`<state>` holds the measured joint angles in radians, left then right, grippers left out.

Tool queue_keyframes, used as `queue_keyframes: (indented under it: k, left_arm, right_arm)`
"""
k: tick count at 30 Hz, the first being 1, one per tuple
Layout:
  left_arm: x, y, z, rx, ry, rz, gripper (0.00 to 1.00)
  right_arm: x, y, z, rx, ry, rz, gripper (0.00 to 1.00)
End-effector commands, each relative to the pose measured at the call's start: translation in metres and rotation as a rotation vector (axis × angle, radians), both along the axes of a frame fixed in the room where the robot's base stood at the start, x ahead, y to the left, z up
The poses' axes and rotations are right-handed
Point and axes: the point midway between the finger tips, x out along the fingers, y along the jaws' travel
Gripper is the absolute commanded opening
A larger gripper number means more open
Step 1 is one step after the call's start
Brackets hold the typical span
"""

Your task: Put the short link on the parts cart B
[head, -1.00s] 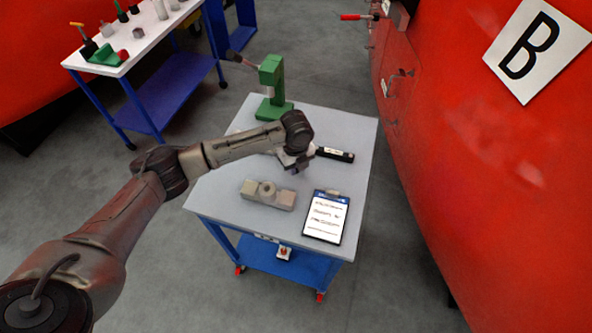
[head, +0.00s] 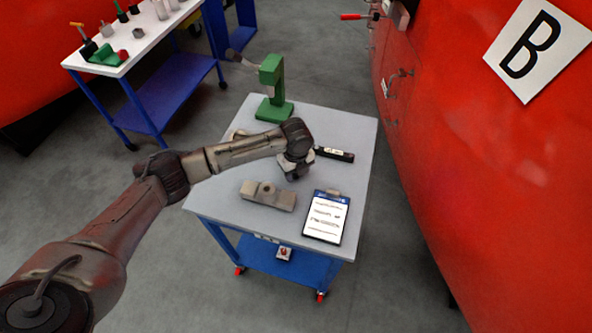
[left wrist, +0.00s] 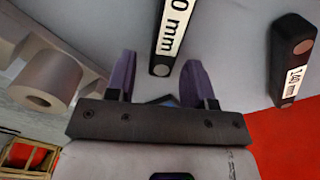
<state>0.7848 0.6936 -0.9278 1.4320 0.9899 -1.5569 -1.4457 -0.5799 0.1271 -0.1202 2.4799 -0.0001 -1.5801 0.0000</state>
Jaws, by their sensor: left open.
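A grey-topped cart (head: 215,197) with a blue frame stands beside the red nosecone marked B. A black link with a white label (head: 334,154) lies on it; the left wrist view shows a black link (left wrist: 292,62) marked 140 mm at right. Another black link (left wrist: 172,35), its label partly cut off to "0 mm", points at the gap between my left fingers. My left gripper (head: 294,172) is open over the cart's middle; in the left wrist view its purple fingers (left wrist: 160,80) stand either side of that link's near end, not closed on it. My right gripper is out of view.
A grey block (head: 268,195) and a clipboard (head: 325,216) lie at the cart's front. A green press-like stand (head: 273,90) is at its back. Another cart (head: 125,62) holding several parts stands back left. The red nosecone (head: 470,170) borders the right side.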

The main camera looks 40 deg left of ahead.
Motion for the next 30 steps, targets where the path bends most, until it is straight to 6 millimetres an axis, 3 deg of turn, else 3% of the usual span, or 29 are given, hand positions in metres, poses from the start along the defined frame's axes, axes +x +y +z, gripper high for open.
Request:
queue_keyframes:
  k: [8, 21, 30]
  left_arm:
    - [0.001, 0.0, 0.015, 0.0, -0.002, 0.001, 0.48]
    - [0.001, 0.0, 0.093, -0.001, -0.003, 0.0, 0.48]
    - [0.0, 0.0, 0.12, -0.001, 0.0, 0.001, 0.48]
  right_arm:
    - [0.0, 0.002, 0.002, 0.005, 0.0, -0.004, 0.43]
    - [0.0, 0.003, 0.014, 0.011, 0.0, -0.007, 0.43]
    - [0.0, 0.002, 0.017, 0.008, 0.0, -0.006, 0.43]
